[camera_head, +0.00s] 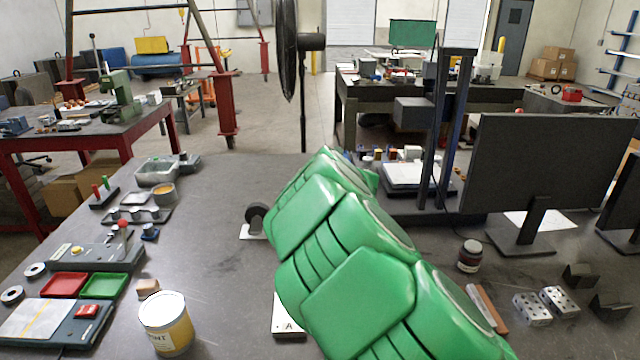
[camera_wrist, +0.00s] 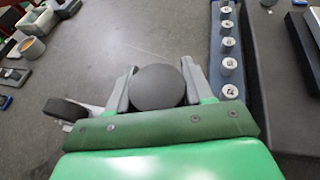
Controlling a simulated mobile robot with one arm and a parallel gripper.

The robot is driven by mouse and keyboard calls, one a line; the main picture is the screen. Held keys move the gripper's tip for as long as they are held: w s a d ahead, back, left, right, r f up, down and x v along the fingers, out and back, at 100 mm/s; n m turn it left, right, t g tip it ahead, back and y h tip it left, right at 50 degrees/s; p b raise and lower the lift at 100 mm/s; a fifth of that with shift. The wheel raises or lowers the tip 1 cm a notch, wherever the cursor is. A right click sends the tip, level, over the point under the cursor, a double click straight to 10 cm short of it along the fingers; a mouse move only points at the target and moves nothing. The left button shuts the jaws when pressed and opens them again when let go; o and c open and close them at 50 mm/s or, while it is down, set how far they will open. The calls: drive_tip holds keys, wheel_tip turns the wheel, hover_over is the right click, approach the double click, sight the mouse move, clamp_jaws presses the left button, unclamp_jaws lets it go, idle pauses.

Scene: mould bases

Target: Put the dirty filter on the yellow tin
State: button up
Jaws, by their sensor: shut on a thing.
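My gripper (camera_wrist: 158,90) is shut on a dark grey round disc, seemingly the dirty filter (camera_wrist: 158,87), with one grey finger on each side in the wrist view. In the head view my green arm hides the gripper and the disc. The yellow tin (camera_head: 167,328) stands upright at the front left of the bench in the head view. It has a pale top, and no filter shows on it. The held disc is apart from it, farther back and to the right.
A black roll (camera_head: 257,218) stands left of my arm. A small tan block (camera_head: 148,288) lies behind the yellow tin. Red (camera_head: 64,285) and green (camera_head: 103,286) trays are to its left. A dark jar (camera_head: 471,255) and monitor (camera_head: 545,170) stand right.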

drive_tip(key=v, duration=0.3)
drive_tip(key=shift+a+r, duration=0.1)
drive_tip(key=shift+a, duration=0.2)
drive_tip(key=shift+s+d+r, duration=0.15)
drive_tip(key=shift+s, duration=0.45)
